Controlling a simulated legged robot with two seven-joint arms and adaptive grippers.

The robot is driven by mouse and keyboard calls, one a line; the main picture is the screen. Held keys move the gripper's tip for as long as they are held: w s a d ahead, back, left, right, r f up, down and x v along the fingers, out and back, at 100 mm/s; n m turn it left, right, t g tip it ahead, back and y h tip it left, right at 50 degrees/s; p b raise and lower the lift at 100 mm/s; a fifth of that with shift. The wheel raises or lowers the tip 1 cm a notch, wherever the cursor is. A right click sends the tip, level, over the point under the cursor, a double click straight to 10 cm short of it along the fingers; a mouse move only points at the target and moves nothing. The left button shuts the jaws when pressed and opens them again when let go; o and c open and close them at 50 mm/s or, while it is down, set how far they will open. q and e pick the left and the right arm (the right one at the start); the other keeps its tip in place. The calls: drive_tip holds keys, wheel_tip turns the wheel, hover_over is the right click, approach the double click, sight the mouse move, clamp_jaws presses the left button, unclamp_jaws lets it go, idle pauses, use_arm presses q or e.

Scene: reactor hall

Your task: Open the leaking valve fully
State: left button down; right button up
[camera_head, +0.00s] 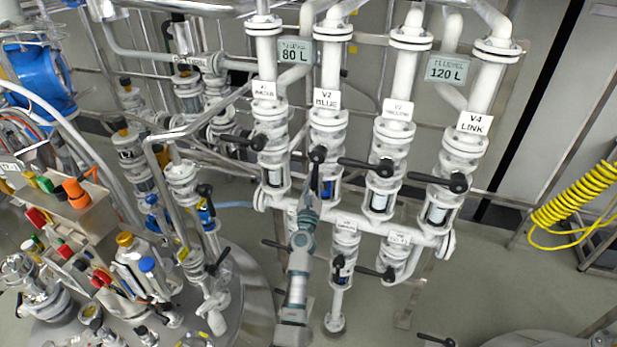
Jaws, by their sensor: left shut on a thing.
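The V2 BLUE valve (328,140) sits on the second white vertical pipe. Its black handle (317,158) points down and toward me, unlike the handles beside it, which point left. My left gripper (310,204) comes up from below and is shut on the lower part of this handle; the fingers hide its end. Blue shows in the sight glass (328,188) below the valve. I cannot make out a leak at any valve. My right gripper is not in view.
V1 (270,125), V3 (392,140) and V4 LINK (465,145) stand beside it, with black handles (365,165) sticking out left. Lower valves (343,240) hang under the white manifold (400,229). A yellow coiled hose (580,200) is at right. Open floor (510,280) lies at lower right.

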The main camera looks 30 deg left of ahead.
use_arm(q)
drive_tip(key=shift+w+d+f+n+y, duration=0.15)
drive_tip(key=shift+d+n+y, duration=0.15)
drive_tip(key=shift+d+n, duration=0.3)
drive_tip(key=shift+a, duration=0.1)
drive_tip(key=c, duration=1)
unclamp_jaws()
drive_tip(key=v, duration=1.1)
drive_tip(key=shift+s+d, duration=0.35)
drive_tip(key=shift+d, duration=0.1)
